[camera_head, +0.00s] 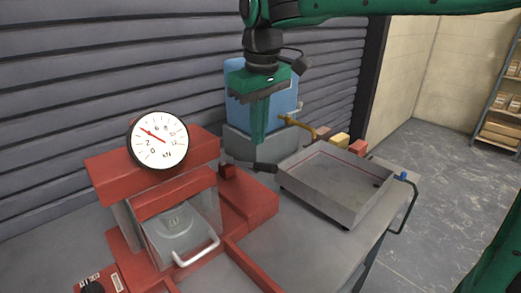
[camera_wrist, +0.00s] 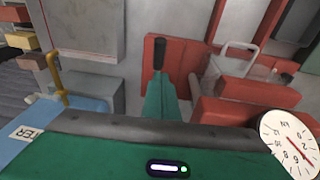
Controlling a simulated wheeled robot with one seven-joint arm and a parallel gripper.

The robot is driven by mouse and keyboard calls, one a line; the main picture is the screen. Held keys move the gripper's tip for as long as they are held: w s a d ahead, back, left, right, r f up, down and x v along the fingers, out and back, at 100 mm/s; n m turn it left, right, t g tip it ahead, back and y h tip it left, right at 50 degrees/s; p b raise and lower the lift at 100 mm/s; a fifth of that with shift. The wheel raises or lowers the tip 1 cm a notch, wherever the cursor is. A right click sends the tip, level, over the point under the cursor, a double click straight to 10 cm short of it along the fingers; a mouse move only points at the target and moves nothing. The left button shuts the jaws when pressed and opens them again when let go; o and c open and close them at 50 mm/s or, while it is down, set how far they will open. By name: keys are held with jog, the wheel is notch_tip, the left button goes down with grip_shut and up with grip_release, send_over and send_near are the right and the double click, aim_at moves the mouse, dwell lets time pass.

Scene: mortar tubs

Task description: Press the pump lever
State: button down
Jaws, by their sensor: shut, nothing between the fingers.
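The pump lever (camera_head: 254,167) is a dark bar with a black grip. It sticks out to the right from the red pump block (camera_head: 250,198) beside the red press (camera_head: 150,170). In the wrist view the lever (camera_wrist: 160,52) shows just beyond my fingertips, over the red block (camera_wrist: 178,65). My green gripper (camera_head: 258,143) points down, shut and empty, its tips just above the lever in the head view. The wrist view also shows the closed fingers (camera_wrist: 161,82), which hide part of the lever. I cannot tell whether they touch it.
A round white kN gauge (camera_head: 158,141) tops the press. A blue water container (camera_head: 275,92) with a brass tap (camera_head: 298,124) stands behind my gripper. A grey tray (camera_head: 335,185) lies to the right on the table. A ribbed wall closes the back.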

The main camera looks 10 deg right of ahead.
aim_at(265, 164)
jog(key=shift+s+d+f, duration=0.1)
jog(key=shift+d+f, duration=0.15)
jog(key=shift+f, duration=0.5)
jog(key=shift+s+d+f, duration=0.1)
jog(key=shift+d+f, duration=0.1)
jog(key=shift+f, duration=0.55)
jog(key=shift+s+d+f, duration=0.1)
jog(key=shift+d+f, duration=0.15)
jog(key=shift+f, duration=0.5)
